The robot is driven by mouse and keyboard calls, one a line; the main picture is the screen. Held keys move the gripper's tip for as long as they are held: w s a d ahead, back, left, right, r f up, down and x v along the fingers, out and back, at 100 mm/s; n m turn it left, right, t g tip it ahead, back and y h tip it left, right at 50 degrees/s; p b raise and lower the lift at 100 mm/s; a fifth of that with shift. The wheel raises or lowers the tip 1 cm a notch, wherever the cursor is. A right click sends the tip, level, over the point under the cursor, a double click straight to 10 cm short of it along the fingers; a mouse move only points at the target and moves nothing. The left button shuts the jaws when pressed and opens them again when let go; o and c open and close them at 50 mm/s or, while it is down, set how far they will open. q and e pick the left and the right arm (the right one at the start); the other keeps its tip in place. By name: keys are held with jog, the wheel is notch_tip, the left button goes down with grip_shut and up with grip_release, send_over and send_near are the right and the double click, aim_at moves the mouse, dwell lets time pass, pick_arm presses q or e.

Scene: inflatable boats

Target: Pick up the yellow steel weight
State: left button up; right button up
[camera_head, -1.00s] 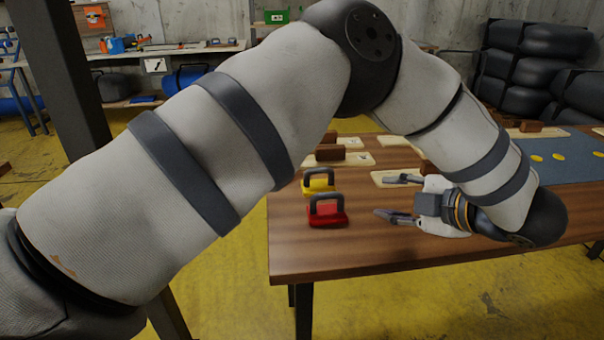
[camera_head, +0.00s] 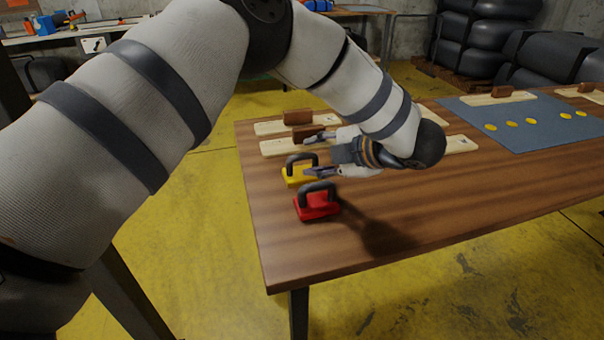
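The yellow steel weight (camera_head: 294,177), with a dark arched handle, stands on the left part of the wooden table behind a red weight (camera_head: 318,207) of the same form. My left gripper (camera_head: 306,155) comes from the right, its fingers pointing left and spread apart with nothing between them. In the picture its near finger is beside the yellow weight's handle and its far finger lies behind it. I cannot tell whether a finger touches the handle. My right gripper is not in view.
The red weight's handle stands close to the near finger. Wooden boards with brown blocks (camera_head: 297,117) lie behind the gripper. A blue-grey mat (camera_head: 530,121) with several yellow discs is at the right. The front of the wooden table (camera_head: 400,225) is clear.

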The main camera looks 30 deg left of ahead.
aim_at(294, 176)
pick_arm(q)
jog(key=x, duration=0.2)
jog(key=shift+w+a+f, duration=0.1)
jog(key=shift+a+f, duration=0.15)
jog(key=shift+a, duration=0.05)
jog(key=shift+c, duration=0.6)
grip_shut()
jog(key=shift+r, duration=0.1)
